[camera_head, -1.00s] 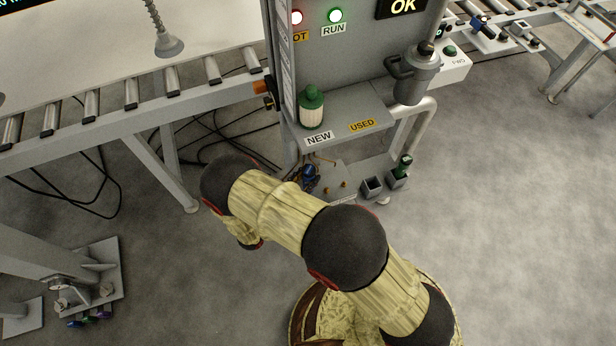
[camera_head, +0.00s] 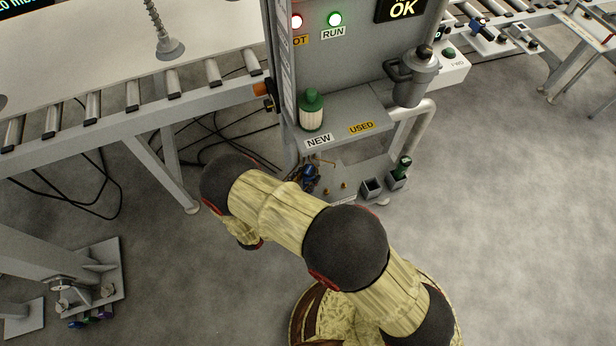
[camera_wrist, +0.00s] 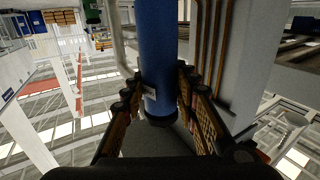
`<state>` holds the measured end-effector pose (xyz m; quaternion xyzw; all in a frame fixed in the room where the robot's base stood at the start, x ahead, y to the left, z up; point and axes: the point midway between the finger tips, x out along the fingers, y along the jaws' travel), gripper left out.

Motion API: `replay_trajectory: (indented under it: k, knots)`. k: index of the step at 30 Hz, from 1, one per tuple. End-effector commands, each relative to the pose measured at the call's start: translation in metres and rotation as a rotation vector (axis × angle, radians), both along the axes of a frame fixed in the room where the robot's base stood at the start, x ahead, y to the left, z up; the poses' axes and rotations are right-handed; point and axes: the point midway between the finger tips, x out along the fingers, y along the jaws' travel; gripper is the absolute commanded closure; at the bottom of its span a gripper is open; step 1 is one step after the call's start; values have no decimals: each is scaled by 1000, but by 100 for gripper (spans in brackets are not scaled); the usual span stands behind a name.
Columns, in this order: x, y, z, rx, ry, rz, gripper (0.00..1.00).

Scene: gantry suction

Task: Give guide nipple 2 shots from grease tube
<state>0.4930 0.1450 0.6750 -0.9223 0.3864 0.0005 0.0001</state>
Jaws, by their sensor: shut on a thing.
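My gripper (camera_wrist: 161,76) is shut on a blue tube (camera_wrist: 158,40), with one finger on each side of it in the wrist view. The tube extends toward the top of that view, and its far end is out of the picture. In the head view my gripper (camera_head: 309,174) is small and partly hidden behind my arm, beside the lower shelf under the NEW/USED ledge. A little blue shows there. Small brass-coloured knobs (camera_head: 328,189) stand on the lower shelf close to it; I cannot tell whether one is the guide nipple. Contact between the tube and any nipple cannot be made out.
A green-capped bottle (camera_head: 311,109) stands on the ledge (camera_head: 375,112) by the NEW label. Small square holders (camera_head: 372,188) sit right of the knobs, one with a green item (camera_head: 403,166). The conveyor (camera_head: 130,95) is at left; floor at right is clear.

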Motion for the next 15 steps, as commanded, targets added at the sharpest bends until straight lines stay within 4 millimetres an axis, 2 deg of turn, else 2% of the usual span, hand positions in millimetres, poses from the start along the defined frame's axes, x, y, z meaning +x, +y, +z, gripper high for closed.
replay_trajectory:
  k: [15]
  knots:
    - [0,0,-9,0,-1,0,100]
